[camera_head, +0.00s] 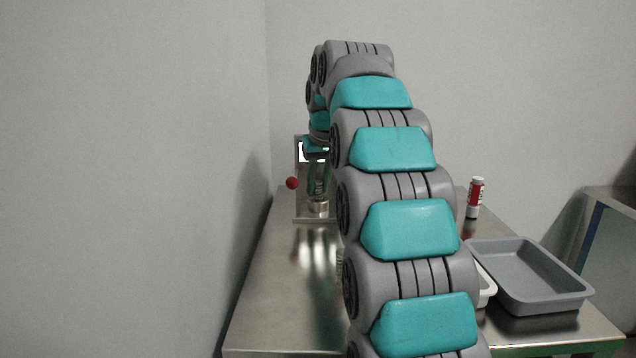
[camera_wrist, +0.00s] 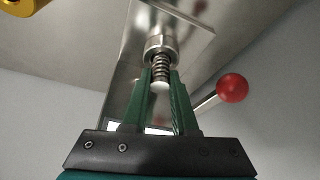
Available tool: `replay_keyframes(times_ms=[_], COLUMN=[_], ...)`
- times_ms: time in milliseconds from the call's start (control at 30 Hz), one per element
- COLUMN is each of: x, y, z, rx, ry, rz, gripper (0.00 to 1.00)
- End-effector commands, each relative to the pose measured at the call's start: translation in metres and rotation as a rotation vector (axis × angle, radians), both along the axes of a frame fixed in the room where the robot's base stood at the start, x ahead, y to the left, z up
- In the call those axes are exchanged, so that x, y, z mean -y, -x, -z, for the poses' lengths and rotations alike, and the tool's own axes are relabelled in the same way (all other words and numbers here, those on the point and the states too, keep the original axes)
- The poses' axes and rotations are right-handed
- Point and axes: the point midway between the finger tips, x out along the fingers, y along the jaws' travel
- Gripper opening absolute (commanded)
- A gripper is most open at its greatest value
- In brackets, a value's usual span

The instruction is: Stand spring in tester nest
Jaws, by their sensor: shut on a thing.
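The spring (camera_wrist: 160,70), a dark metal coil with a pale end, stands between the green fingers of my gripper (camera_wrist: 161,78) in the wrist view. My gripper is shut on it. The spring's far end meets the round metal tester nest (camera_wrist: 160,44); whether it is seated inside or just at the mouth is hard to tell. In the head view my gripper (camera_head: 318,186) points down right above the nest (camera_head: 318,207), and the spring is too small to make out there. The spring looks roughly in line with the nest.
A lever with a red ball (camera_wrist: 232,88) sticks out beside the nest; the ball (camera_head: 292,183) also shows in the head view. A grey tray (camera_head: 530,275) and a red-and-white canister (camera_head: 475,197) stand right on the metal table (camera_head: 270,290). A gold round part (camera_wrist: 22,6) is at the wrist view's corner.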

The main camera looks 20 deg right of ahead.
Motion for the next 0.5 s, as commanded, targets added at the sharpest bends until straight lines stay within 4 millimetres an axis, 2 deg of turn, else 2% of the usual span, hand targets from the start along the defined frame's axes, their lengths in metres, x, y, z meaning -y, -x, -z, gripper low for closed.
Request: replay_keyframes(times_ms=[233, 267, 500], x=[-0.0001, -0.0001, 0.0], y=[0.0004, 0.0004, 0.0003], z=[0.0065, 0.0061, 0.0056], rx=[-0.001, -0.002, -0.001], ry=[0.0, 0.0, 0.0], rz=[0.0, 0.0, 0.0], gripper=[0.0, 0.28, 0.55])
